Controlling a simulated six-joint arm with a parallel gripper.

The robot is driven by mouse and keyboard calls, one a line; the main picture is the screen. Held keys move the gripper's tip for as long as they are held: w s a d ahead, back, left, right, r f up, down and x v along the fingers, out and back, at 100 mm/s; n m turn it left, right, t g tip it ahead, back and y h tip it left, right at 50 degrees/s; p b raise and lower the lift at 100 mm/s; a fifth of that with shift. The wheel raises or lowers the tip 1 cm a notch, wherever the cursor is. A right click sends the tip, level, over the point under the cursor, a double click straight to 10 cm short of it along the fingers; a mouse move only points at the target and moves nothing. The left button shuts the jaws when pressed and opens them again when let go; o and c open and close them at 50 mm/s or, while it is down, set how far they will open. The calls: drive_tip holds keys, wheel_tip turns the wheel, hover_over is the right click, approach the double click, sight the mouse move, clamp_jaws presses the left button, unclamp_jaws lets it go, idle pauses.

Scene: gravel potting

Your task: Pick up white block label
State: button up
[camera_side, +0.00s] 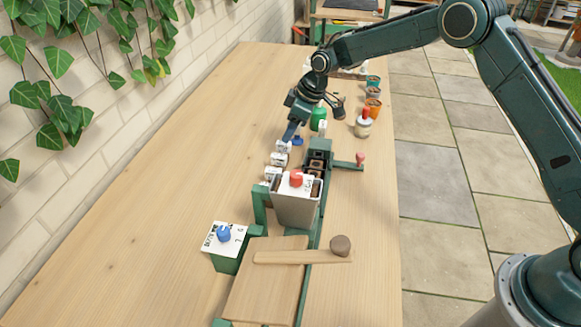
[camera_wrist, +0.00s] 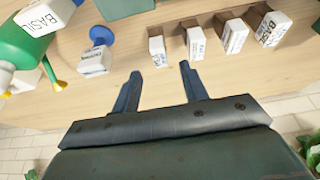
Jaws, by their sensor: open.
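Several small white block labels with dark print stand in a row on the table. The nearest white block label (camera_wrist: 157,47) is just beyond my open fingertips, between them in the picture, and not gripped. Others stand to its right in the wrist view, such as this white block label (camera_wrist: 195,38). In the side view, the row of white block labels (camera_side: 278,160) is left of the green frame. My gripper (camera_wrist: 160,68) is open and empty. In the side view my gripper (camera_side: 291,134) is low at the far end of the row, partly hiding it.
A white tag with a blue knob (camera_wrist: 94,58) and a green bottle (camera_wrist: 18,42) labelled BASIL are left in the wrist view. The green frame (camera_side: 318,152) holds a grey hopper (camera_side: 296,210) with a red knob. The table's left side (camera_side: 170,180) is clear.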

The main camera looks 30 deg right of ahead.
sight(281, 146)
drive_tip(key=shift+x, duration=2.3)
drive_tip(key=shift+s+d+f, duration=0.1)
drive_tip(key=shift+d, duration=0.05)
clamp_jaws()
